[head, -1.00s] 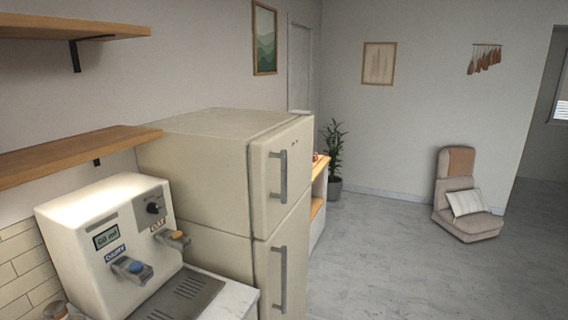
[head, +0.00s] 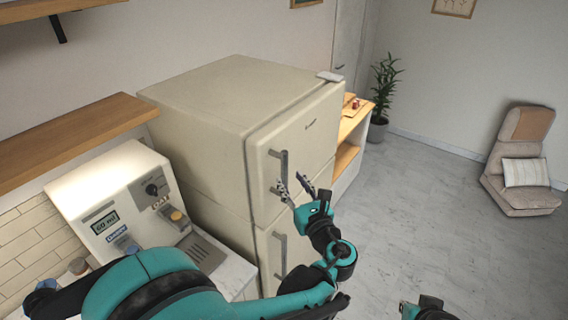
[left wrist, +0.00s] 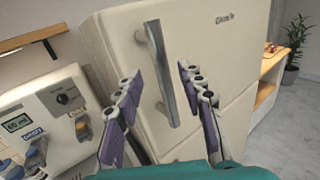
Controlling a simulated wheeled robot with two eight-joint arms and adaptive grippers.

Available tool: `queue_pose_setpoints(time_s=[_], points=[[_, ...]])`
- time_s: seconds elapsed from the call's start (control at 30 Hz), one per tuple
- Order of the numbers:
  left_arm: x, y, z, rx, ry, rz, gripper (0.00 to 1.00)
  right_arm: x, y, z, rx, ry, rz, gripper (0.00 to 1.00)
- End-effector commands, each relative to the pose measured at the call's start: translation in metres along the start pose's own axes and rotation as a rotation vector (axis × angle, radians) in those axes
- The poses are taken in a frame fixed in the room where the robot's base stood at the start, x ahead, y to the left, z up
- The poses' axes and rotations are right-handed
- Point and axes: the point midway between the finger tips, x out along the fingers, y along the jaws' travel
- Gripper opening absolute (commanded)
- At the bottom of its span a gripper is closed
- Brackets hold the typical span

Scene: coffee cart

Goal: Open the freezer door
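The cream fridge has an upper door (head: 318,135), which is shut, with a grey vertical bar handle (head: 283,172). A lower door with its own handle (head: 281,255) is below it, also shut. My left gripper (head: 291,188) is open in front of the upper door, close to its handle. In the left wrist view the handle (left wrist: 163,72) shows between the spread fingers of the left gripper (left wrist: 157,90), beyond their tips. Contact cannot be made out. Part of my right arm shows at the bottom edge in the head view; its gripper fingers are not visible.
A milk dispenser (head: 112,205) stands on the counter left of the fridge, under a wooden shelf (head: 70,140). A wooden-topped cabinet (head: 352,125) and a plant (head: 383,90) are beyond the fridge. The floor (head: 420,200) in front is clear up to a floor chair (head: 520,165).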

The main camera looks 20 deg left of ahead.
Motion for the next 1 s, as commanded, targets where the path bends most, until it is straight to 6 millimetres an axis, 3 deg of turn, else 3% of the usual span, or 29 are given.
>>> queue_pose_setpoints(time_s=[0.3, 0.7, 0.87, 1.0], points=[[0.051, 0.001, 0.000, -0.004, 0.002, 0.003, 0.39, -0.003, 0.000, -0.002, 0.000, 0.000, 0.000, 0.00], [0.060, 0.000, -0.001, -0.005, 0.003, 0.000, 0.39, -0.003, 0.000, -0.003, 0.000, 0.000, 0.000, 0.00], [0.060, 0.000, -0.001, -0.005, 0.003, 0.000, 0.00, -0.003, 0.000, -0.003, 0.000, 0.000, 0.000, 0.00], [0.060, 0.000, -0.001, -0.005, 0.003, 0.000, 0.00, -0.003, 0.000, -0.003, 0.000, 0.000, 0.000, 0.00]])
